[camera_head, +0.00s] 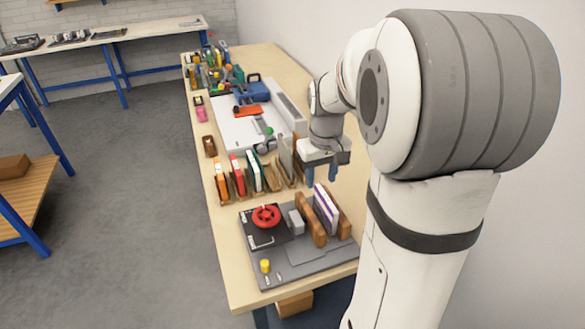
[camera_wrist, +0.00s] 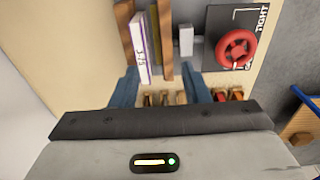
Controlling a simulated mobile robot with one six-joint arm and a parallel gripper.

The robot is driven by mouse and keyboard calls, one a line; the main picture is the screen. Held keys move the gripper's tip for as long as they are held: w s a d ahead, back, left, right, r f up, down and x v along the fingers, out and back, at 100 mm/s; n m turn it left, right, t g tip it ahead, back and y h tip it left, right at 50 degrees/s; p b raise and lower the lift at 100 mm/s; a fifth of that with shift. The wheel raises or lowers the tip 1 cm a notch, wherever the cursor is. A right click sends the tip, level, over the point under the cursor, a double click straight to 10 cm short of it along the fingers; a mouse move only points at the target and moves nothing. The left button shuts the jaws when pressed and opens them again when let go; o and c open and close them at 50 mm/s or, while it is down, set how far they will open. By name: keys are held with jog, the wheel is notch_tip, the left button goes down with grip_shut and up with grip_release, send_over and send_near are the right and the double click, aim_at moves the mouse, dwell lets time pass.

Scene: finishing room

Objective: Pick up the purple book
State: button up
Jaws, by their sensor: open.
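The purple book (camera_head: 327,206) stands upright between brown wooden uprights on a grey board near the table's front end. Its pale side with a purple edge shows, and it also appears in the wrist view (camera_wrist: 142,48). My gripper (camera_head: 321,174) is open and empty, with blue fingers pointing down. It is above the table, just behind the book in the head view. In the wrist view my gripper (camera_wrist: 160,88) has the book's near end close to the left finger. I cannot tell the height gap between fingers and book.
Brown uprights (camera_head: 311,231) stand close beside the book. A red handwheel (camera_head: 266,216) and a grey block (camera_head: 296,221) share the board (camera_head: 308,256). Several books in wooden holders (camera_head: 238,175) stand behind. A wall is at the right; open floor lies left.

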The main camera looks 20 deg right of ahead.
send_over(327, 198)
jog(key=shift+g, duration=0.4)
notch_tip(327, 198, down, 5)
jog(key=shift+r+b, duration=0.1)
jog(key=shift+b, duration=0.3)
jog(key=shift+w+d+f, duration=0.1)
jog(key=shift+d+f, duration=0.1)
jog(key=shift+f, duration=0.15)
jog(key=f, duration=0.2)
jog(key=f+p, duration=0.1)
jog(key=f, duration=0.4)
jog(key=shift+a+f, duration=0.2)
jog(key=shift+a, duration=0.05)
jog(key=shift+c, duration=0.4)
grip_shut()
